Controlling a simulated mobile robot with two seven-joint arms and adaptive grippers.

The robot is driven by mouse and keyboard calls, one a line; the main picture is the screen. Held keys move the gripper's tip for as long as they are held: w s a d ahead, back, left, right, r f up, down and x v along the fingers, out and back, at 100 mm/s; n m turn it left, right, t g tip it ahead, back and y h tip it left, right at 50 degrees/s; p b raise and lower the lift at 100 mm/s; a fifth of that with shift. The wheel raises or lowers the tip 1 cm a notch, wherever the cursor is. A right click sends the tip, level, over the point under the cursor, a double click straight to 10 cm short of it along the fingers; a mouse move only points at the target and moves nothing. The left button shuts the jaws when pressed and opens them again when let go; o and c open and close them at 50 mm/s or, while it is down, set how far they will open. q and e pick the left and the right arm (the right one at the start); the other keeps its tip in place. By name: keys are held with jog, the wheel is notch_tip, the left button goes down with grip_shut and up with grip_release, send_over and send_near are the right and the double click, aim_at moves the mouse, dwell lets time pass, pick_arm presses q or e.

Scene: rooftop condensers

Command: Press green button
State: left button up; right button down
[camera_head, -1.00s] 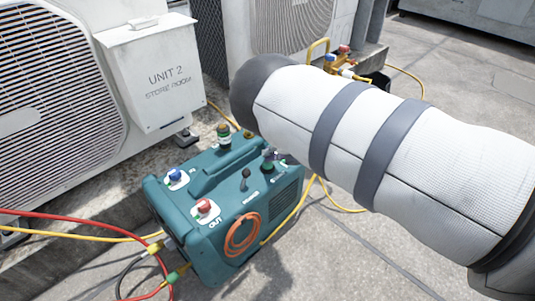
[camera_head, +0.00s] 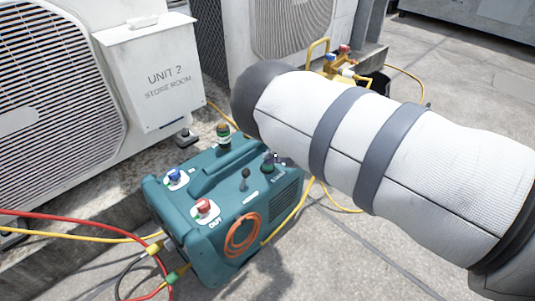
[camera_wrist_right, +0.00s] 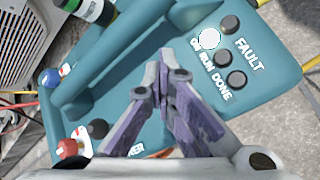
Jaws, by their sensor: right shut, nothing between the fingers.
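The teal machine (camera_head: 215,190) stands on the ground; it also shows in the wrist view (camera_wrist_right: 125,60). My right gripper (camera_wrist_right: 163,72) is shut and empty, with its fingertips over the panel's top face. I cannot make out a green button clearly; the fingers cover that part of the panel. Whether the tips touch it cannot be told. Lamps marked ON, RUN, DONE and FAULT lie beside the fingers; one lamp (camera_wrist_right: 209,39) glows white. My left gripper is out of view.
Condenser units stand behind. Open paving lies to the right.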

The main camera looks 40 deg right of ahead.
dwell(0.3)
pick_arm(q)
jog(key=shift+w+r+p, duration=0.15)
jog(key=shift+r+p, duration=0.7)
jog(key=shift+p, duration=0.1)
pick_arm(e)
jog(key=shift+r, duration=1.15)
pick_arm(q)
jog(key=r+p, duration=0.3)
jog(key=p, duration=0.1)
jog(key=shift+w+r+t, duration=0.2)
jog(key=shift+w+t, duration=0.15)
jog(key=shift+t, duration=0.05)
pick_arm(e)
notch_tip(320, 180, up, 5)
